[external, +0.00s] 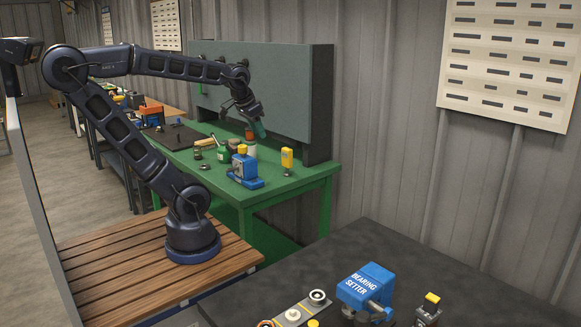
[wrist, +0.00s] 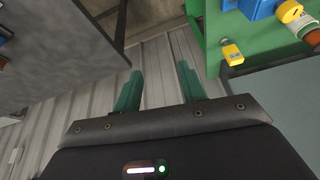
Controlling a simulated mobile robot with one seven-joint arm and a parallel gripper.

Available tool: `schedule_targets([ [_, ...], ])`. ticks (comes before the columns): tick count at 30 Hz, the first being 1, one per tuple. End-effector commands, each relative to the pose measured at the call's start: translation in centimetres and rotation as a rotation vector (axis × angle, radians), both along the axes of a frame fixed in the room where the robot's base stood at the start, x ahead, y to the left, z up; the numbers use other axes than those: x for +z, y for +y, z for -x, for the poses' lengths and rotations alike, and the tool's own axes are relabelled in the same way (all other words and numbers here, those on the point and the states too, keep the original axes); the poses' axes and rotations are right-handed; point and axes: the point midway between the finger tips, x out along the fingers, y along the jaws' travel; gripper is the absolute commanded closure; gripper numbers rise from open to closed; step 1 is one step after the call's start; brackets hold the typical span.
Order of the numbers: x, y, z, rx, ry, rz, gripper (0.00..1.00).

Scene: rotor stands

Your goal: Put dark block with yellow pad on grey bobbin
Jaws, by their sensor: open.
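A small dark block with a yellow pad (external: 428,309) stands at the right end of the near dark table. A grey round bobbin-like piece (external: 318,297) with a dark centre sits at the far end of a strip-shaped holder on the same table. I cannot make out the block or the bobbin in the wrist view.
A blue "BEARING SETTER" machine (external: 364,288) stands between the holder (external: 283,321) and the block. The green bench (external: 284,186) carries a blue machine (external: 244,170), a yellow block (external: 287,160) and several small items. An upright grey panel (external: 285,90) backs it. The near table's back area is clear.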

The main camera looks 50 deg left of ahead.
Motion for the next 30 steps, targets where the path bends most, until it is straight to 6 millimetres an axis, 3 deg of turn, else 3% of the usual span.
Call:
schedule_targets([
  [3,-0.7,1.9,2.3,0.076,-0.005,0.018,0.59],
  [9,-1.3,3.1,3.9,0.127,-0.004,0.033,0.59],
  [30,-1.3,3.1,3.9,0.129,-0.004,0.033,0.59],
])
